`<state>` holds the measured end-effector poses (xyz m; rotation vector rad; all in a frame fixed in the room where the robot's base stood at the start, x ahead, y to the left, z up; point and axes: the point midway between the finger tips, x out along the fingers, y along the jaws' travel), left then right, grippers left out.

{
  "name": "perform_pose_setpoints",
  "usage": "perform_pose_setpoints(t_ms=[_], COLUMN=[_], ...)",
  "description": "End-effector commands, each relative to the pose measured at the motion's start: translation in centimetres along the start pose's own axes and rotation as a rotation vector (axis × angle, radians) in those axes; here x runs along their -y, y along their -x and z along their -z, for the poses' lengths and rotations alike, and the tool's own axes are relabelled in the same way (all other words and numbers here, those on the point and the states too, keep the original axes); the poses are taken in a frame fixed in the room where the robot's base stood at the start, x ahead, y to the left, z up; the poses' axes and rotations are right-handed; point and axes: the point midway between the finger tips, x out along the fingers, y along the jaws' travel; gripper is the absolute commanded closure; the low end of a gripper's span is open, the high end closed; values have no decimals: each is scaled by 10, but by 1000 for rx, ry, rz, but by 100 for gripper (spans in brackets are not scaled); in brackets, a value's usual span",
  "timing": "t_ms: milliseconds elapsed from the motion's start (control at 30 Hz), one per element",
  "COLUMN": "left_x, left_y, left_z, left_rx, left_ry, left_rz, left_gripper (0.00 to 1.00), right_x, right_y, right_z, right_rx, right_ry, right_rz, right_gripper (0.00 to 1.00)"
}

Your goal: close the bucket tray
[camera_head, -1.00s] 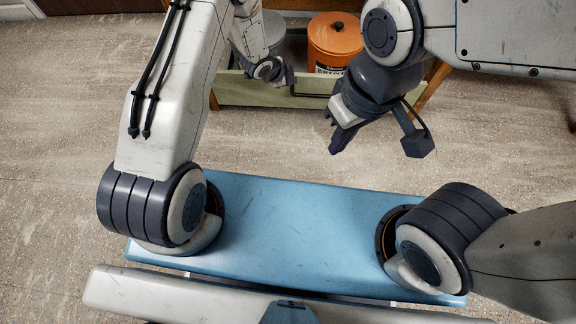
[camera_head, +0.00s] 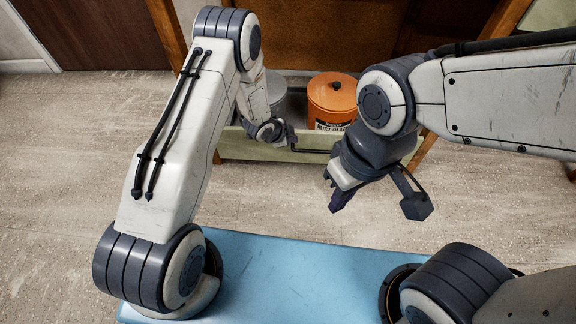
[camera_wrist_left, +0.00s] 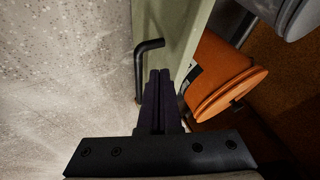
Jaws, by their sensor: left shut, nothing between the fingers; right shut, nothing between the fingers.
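The bucket tray has a pale green front panel (camera_head: 240,147) and a dark bar handle (camera_head: 318,151). It stands out from a wooden cabinet and holds an orange bucket (camera_head: 332,97) and a grey bucket (camera_head: 274,92). My left gripper (camera_head: 291,136) is at the tray's front panel, left of the handle. In the left wrist view its fingers (camera_wrist_left: 159,76) are shut and empty, over the green panel (camera_wrist_left: 178,30) and beside the bent handle (camera_wrist_left: 139,68). I cannot tell whether they touch the panel. My right gripper (camera_head: 338,200) is shut and empty, in front of the tray.
The wooden cabinet (camera_head: 335,30) is behind the tray, with its frame at both sides. A brown door (camera_head: 100,35) is at the far left. The speckled floor (camera_head: 60,150) is clear left of the tray and in front of it.

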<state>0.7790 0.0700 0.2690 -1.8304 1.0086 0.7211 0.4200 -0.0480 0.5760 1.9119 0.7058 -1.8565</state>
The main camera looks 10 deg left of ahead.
Motion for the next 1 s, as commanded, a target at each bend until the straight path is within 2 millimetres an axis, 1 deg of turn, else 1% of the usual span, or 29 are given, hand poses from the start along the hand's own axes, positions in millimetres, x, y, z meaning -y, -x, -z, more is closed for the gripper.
perform_pose_setpoints(t_ms=[67, 100, 200, 300, 433, 600, 867, 967, 1000], left_x=[-14, -10, -10, -11, -12, -14, -14, -11, -8], left_y=[5, 20, 46, 66, 87, 101, 104, 109, 114], left_z=[5, 7, 8, 9, 9, 8, 7, 12, 17], left_rx=[0, 0, 1, 0, -1, -2, -1, 11, 24], left_ry=[-6, -5, -6, -9, -10, -12, -12, -7, 1], left_rz=[-12, -8, -10, -13, -14, -15, -15, -18, -20], left_gripper=[100, 100, 100, 100, 100, 100, 100, 100, 100], right_x=[0, 1, 2, 3, 3, 4, 4, 4, 4], right_y=[3, 13, 26, 36, 45, 50, 49, 50, 51], right_z=[0, 0, 2, 2, 2, 3, 2, 3, 3], right_rx=[0, 1, -1, -1, 0, 0, 0, 0, 0], right_ry=[0, 0, 0, 0, 0, 0, 0, 0, 0], right_rz=[0, 0, 0, 0, 0, 0, 0, 0, 0], right_gripper=[100, 100, 100, 100, 100, 100, 100, 100, 100])
